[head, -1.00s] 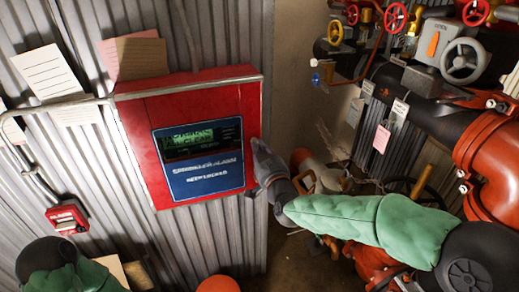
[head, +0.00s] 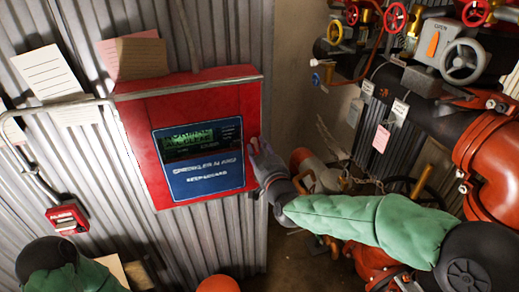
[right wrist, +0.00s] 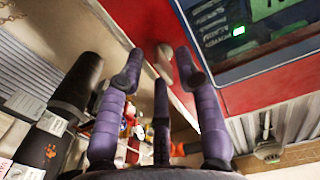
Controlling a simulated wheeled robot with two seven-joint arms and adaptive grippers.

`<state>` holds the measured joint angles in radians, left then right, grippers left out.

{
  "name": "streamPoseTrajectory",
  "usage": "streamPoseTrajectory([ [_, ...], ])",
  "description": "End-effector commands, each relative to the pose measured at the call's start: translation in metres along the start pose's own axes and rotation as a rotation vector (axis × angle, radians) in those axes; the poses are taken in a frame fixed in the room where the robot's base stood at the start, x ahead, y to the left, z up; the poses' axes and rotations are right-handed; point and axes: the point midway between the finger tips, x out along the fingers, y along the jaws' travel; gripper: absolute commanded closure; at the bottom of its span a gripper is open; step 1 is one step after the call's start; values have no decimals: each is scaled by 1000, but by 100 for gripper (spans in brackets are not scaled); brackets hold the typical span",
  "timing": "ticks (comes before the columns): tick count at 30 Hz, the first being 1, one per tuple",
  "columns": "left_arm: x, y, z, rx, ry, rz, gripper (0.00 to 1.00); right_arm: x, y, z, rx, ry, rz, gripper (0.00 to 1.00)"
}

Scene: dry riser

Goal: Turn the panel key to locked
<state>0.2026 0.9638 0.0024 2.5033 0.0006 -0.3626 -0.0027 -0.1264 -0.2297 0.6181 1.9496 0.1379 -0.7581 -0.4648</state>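The red alarm panel (head: 140,135) hangs on the corrugated wall in the head view, with a dark display and a blue label on its front. In the right wrist view, a small pale metal piece, apparently the key (right wrist: 164,62), stands out from the red side of the panel (right wrist: 240,97). My right gripper (head: 259,150) is at the panel's right edge. In the right wrist view its purple fingers (right wrist: 158,72) are spread apart on both sides of the key, with nothing clearly gripped. Whether a finger touches the key, and which way it points, I cannot tell. My left gripper is out of view.
Orange and black pipes (head: 490,150) with valve wheels (head: 462,60) and hanging tags fill the right side. A small red box (head: 67,217) on a conduit is at the left. Paper sheets (head: 48,75) hang on the wall around the panel.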

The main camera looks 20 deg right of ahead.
Motion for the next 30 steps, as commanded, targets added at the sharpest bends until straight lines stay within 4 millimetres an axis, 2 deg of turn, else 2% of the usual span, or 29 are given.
streamPoseTrajectory([
  [8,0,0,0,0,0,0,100,-1,0,-1,1,2,0,64],
  [13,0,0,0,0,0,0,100,-12,0,-1,1,2,0,64],
  [30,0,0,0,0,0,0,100,-101,0,-1,1,3,0,64],
])
